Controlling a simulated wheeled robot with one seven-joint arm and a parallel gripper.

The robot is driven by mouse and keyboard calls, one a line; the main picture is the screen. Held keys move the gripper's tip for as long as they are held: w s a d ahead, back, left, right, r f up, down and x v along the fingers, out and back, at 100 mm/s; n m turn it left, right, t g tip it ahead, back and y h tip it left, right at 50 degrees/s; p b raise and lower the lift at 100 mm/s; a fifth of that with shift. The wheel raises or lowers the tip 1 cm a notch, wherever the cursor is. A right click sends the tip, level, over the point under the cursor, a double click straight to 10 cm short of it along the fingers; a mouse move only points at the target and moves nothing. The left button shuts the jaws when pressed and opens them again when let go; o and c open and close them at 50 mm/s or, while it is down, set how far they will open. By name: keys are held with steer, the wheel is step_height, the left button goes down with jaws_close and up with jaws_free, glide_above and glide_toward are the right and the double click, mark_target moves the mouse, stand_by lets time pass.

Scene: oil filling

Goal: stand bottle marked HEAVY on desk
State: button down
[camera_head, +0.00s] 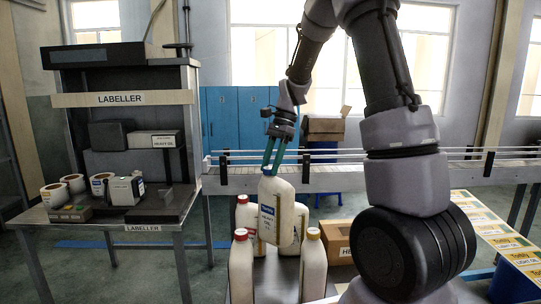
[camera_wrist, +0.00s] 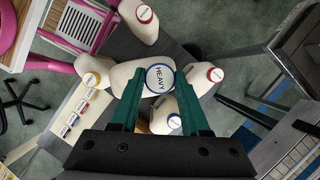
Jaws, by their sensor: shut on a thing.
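My gripper (camera_head: 272,168) has green fingers shut on the neck of a white bottle (camera_head: 277,212) with a blue-edged label. The bottle hangs slightly tilted above a group of other bottles. In the wrist view the held bottle (camera_wrist: 128,73) has a round top marked HEAVY (camera_wrist: 160,78) between the fingertips (camera_wrist: 155,88). The labeller desk (camera_head: 85,217), a grey metal table, stands at the left, apart from the gripper. Whether the held bottle touches the bottles beneath it is hard to tell.
A conveyor (camera_head: 240,182) runs behind.

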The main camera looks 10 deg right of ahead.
steer(key=shift+f, duration=7)
steer(key=shift+s+f, duration=0.1)
steer(key=shift+f, duration=0.1)
steer(key=shift+c, duration=1.5)
jaws_free()
steer(key=shift+o, duration=0.2)
steer(key=shift+o, duration=1.3)
steer(key=shift+r, duration=3.5)
